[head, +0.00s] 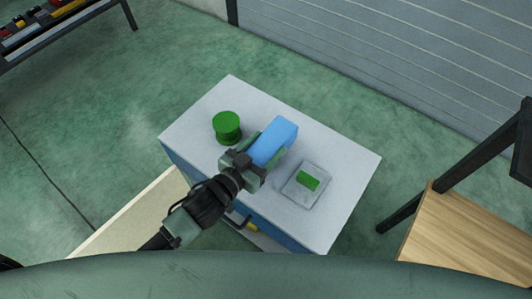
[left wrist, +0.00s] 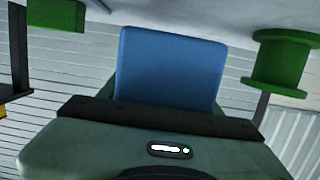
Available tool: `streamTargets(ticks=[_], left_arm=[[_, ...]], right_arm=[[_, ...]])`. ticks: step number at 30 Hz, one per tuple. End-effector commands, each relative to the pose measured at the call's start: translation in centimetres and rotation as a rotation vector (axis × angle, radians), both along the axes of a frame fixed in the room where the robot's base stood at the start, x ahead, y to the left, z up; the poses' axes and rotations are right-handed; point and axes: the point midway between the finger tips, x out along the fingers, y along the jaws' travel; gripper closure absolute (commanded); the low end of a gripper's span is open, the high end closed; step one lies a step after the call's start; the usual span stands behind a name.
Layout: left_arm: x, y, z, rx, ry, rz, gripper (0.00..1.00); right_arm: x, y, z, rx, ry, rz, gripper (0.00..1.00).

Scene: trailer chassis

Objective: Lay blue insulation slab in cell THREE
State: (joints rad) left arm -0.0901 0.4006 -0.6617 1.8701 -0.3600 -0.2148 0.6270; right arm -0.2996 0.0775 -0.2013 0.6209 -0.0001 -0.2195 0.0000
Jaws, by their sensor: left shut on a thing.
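The blue insulation slab (head: 273,142) is a plain blue block in my left gripper (head: 260,152). The gripper is shut on it, over the white top of the cabinet. In the left wrist view the slab (left wrist: 170,68) stands out between the fingers, its lower part hidden by the gripper body. I cannot tell whether the slab touches the cabinet top. No cell marked THREE can be made out in these views. My right gripper is not in view.
A green spool (head: 227,127) stands on the white cabinet top (head: 345,165), left of the slab. A grey tray (head: 291,191) with a small green block (head: 308,180) lies to the right. A wooden table (head: 465,235) is at right and a dark shelf (head: 62,36) at upper left.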

Motion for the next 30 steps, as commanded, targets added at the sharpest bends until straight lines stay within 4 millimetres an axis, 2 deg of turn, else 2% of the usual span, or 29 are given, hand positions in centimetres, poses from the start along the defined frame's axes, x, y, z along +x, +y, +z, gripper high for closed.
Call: streamTargets(ticks=[3, 6, 19, 20, 21, 22, 30], left_arm=[[-0.1, 0.0, -2.3, -0.002, 0.005, 0.001, 0.79], [-0.1, 0.0, -3.2, -0.001, 0.002, 0.000, 0.79], [0.0, 0.0, -3.8, 0.000, 0.001, 0.000, 0.79], [0.0, 0.0, -3.7, 0.000, 0.002, 0.000, 0.28], [0.0, 0.0, -3.7, 0.000, 0.002, 0.000, 0.17], [0.0, 0.0, -3.7, 0.000, 0.002, 0.000, 0.15], [-0.1, 0.0, -3.6, 0.001, 0.002, 0.000, 0.15]], right_arm=[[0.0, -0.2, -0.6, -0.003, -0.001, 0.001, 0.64], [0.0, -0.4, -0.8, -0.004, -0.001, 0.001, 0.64], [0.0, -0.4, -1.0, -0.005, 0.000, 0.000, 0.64], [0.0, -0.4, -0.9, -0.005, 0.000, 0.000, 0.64], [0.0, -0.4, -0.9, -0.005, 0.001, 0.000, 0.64], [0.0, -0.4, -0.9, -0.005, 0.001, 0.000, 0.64], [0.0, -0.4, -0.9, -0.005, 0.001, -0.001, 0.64]])
